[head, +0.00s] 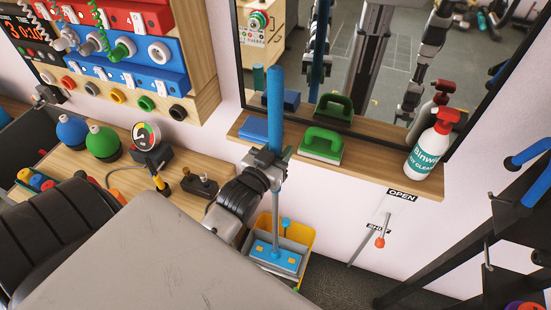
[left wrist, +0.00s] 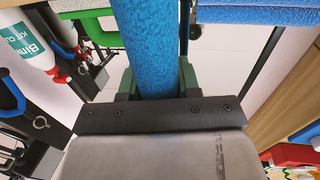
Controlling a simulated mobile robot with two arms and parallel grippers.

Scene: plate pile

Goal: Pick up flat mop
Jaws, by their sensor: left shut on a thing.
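The flat mop (head: 276,210) stands nearly upright, with a blue grip at the top, a thin blue-grey pole and a flat blue head (head: 288,262). The head is in or just over the yellow and grey bucket (head: 302,236); I cannot tell if it touches the bottom. My left gripper (head: 266,162) is shut on the mop's handle, at the lower end of the blue grip. In the left wrist view the textured blue grip (left wrist: 148,45) lies between the green fingers of my left gripper (left wrist: 150,80).
A lever (head: 380,243) is on the wall below. A wooden bench (head: 125,180) with pumps and a gauge is left. A black rack (head: 420,260) stands right.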

